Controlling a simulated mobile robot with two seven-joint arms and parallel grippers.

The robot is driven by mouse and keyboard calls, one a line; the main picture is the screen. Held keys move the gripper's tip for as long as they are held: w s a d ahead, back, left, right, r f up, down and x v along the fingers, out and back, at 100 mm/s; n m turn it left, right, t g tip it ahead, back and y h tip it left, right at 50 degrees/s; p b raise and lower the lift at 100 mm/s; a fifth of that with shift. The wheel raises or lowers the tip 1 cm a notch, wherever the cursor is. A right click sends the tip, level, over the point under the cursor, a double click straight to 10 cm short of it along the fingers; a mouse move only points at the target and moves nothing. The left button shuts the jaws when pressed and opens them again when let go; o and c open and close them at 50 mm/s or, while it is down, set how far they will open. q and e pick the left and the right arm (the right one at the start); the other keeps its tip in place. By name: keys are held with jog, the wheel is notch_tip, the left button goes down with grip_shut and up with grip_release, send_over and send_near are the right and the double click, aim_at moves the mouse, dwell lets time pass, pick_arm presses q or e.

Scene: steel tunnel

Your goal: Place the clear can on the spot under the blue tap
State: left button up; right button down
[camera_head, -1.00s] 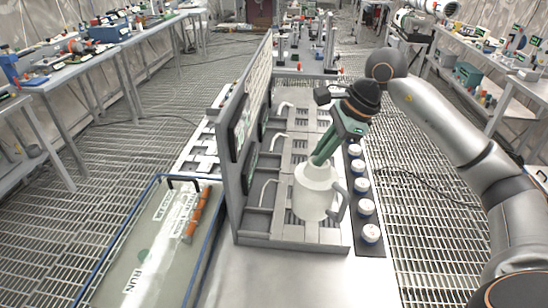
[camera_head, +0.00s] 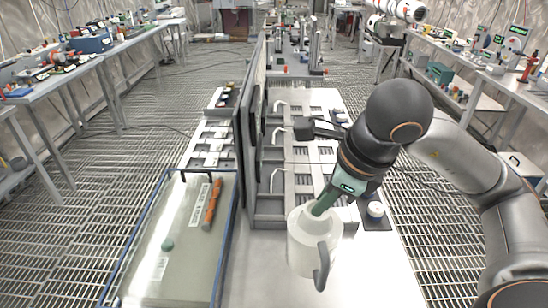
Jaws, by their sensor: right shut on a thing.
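The can (camera_head: 303,252) is a whitish, see-through jug with a grey handle on its right side. My right gripper (camera_head: 321,207) has green fingers shut on the can at its top. The can is upright at the near end of the tap station; whether it touches the bench is unclear. Several pale curved tap spouts (camera_head: 273,182) stick out over grey bays from an upright dark panel (camera_head: 250,130). The panel is seen edge-on, so I cannot tell which tap is blue. My left gripper is not in view.
A blue-rimmed tray (camera_head: 235,240) with an orange-handled thing (camera_head: 212,205) lies left of the panel. A white round cap (camera_head: 375,209) sits right of the bays, beside my right arm. The near part of the bench (camera_head: 375,275) is bare.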

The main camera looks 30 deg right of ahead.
jog(key=shift+s+a+f+m, duration=0.2)
jog(key=shift+s+a+m, duration=0.2)
jog(key=shift+s+a, duration=0.3)
jog(key=w+d+f, duration=0.6)
jog(key=w+f, duration=0.6)
jog(key=f, duration=0.1)
jog(key=shift+w, duration=0.2)
jog(key=shift+f+b, duration=0.1)
jog(key=shift+b, duration=0.2)
jog(key=c, duration=0.9)
grip_release()
